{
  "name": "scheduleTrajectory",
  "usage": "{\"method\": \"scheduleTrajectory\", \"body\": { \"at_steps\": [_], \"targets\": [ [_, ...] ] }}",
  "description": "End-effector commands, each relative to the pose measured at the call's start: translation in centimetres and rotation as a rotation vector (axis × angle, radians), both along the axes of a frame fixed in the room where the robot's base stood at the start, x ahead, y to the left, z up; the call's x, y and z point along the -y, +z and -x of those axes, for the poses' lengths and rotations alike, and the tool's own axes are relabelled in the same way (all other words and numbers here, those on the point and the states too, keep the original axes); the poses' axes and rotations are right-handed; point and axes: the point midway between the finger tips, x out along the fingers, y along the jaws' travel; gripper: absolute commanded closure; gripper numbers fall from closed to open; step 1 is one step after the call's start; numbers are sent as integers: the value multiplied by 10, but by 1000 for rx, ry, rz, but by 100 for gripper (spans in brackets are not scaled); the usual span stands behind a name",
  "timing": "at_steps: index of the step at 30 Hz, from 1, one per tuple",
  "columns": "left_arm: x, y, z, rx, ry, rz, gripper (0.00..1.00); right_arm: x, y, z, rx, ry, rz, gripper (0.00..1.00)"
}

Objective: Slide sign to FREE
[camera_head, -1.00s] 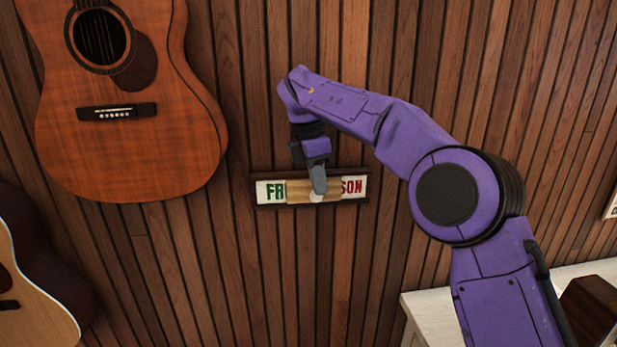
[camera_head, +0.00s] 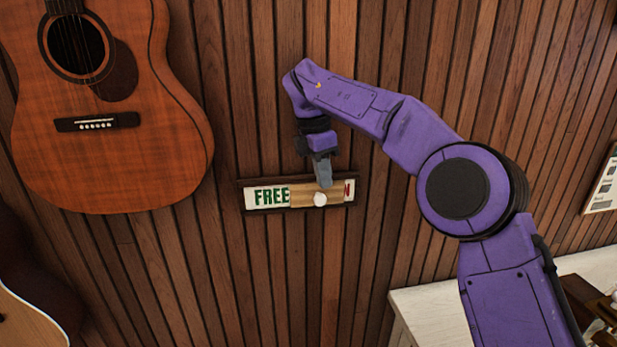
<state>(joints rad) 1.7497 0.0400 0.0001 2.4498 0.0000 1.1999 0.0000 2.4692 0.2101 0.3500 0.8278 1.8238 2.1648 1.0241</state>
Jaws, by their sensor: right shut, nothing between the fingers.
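The sign (camera_head: 254,205) is a white strip in a dark wooden frame on the slatted wall. The green word FREE shows in full on its left part. A light wooden slider (camera_head: 303,195) with a round white knob (camera_head: 320,199) covers the right-of-middle part. At the right end only a red letter N shows beside the slider. My right gripper (camera_head: 325,184) is shut and empty, with its fingertips at the slider just above the knob. I cannot tell whether they touch it. My left gripper is not in view.
An orange-brown guitar (camera_head: 110,160) hangs on the wall left of the sign. Part of another guitar (camera_head: 30,318) shows at the lower left. A white counter (camera_head: 425,315) with dark wooden items (camera_head: 600,310) stands at the lower right. A poster (camera_head: 603,186) is at the right edge.

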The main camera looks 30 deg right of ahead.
Motion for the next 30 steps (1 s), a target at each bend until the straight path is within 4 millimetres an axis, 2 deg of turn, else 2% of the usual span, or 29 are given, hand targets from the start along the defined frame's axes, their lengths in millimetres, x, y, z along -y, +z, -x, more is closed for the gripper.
{"method": "scheduleTrajectory", "body": {
  "at_steps": [1,3,6,9,30],
  "targets": [
    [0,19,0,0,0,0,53,-1,22,1,3,-1,-1,100],
    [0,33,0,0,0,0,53,-3,39,2,5,-3,-1,100],
    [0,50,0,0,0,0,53,-6,61,3,6,-7,0,100],
    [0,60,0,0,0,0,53,-7,73,4,7,-11,1,100],
    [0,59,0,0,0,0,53,-9,74,4,9,-10,1,100]
  ]
}}
